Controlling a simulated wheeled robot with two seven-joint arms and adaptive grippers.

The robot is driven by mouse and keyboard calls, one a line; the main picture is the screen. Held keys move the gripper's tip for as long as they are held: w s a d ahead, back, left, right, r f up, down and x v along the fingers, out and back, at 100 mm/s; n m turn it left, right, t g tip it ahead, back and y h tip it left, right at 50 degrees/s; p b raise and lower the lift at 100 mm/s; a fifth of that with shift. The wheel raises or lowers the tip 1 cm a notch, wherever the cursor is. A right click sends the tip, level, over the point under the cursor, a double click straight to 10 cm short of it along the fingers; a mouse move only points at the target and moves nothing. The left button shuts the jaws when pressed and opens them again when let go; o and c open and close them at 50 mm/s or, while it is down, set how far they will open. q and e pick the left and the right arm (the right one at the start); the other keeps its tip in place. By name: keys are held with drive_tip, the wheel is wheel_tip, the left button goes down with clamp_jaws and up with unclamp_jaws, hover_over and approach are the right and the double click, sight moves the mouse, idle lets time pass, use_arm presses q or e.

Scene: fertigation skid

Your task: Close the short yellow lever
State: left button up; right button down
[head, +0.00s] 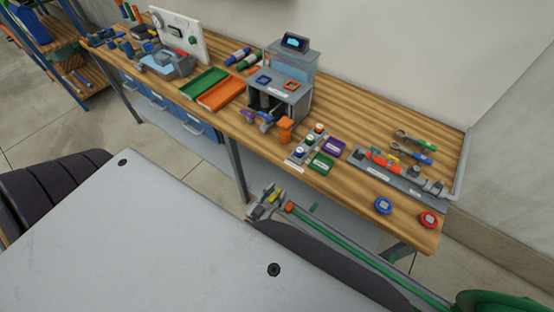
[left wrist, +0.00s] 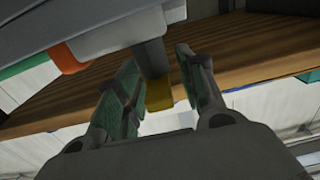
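The short yellow lever (left wrist: 159,95) shows in the left wrist view as a yellow tip on a grey stem under a grey body (left wrist: 110,30). My left gripper (left wrist: 158,62) is open. Its two dark fingers stand on either side of the stem and the yellow tip, with a gap to the right finger; I cannot tell if the left finger touches. In the head view my left gripper (head: 262,204) is small and low, in front of the bench, beside a small yellow patch. The lever's details are hard to make out there. My right gripper is not in view.
An orange part (left wrist: 66,58) and a green part (left wrist: 20,66) hang left of the lever. The wooden bench (head: 335,185) runs behind, with a grey dosing stand (head: 290,85), orange tray (head: 220,95), green tray (head: 202,83) and several small parts near its front edge.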

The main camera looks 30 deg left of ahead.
use_arm(q)
drive_tip(key=s, duration=1)
drive_tip(key=shift+s+a, duration=0.35)
idle(0.4)
drive_tip(key=s+f+g, duration=0.4)
drive_tip(key=s+f, duration=0.1)
drive_tip(key=f, duration=0.4)
drive_tip(key=s+f+g, duration=0.4)
drive_tip(key=s+f, duration=0.2)
drive_tip(key=f, duration=0.3)
drive_tip(key=s+a+f+m+g, duration=0.1)
drive_tip(key=s+f+g, duration=0.4)
drive_tip(key=s, duration=0.5)
drive_tip(key=s+a+f+g+y, duration=0.1)
drive_tip(key=s+f+g, duration=0.1)
drive_tip(key=s+f, duration=0.55)
drive_tip(key=s+a+f+m+g, duration=0.15)
drive_tip(key=s+f+g, duration=0.25)
drive_tip(key=s, duration=0.8)
drive_tip(key=w+d+f+t, duration=0.2)
drive_tip(key=w, duration=1.6)
drive_tip(key=shift+d+n, duration=0.2)
drive_tip(key=shift+n, duration=0.25)
drive_tip(key=shift+f, duration=0.1)
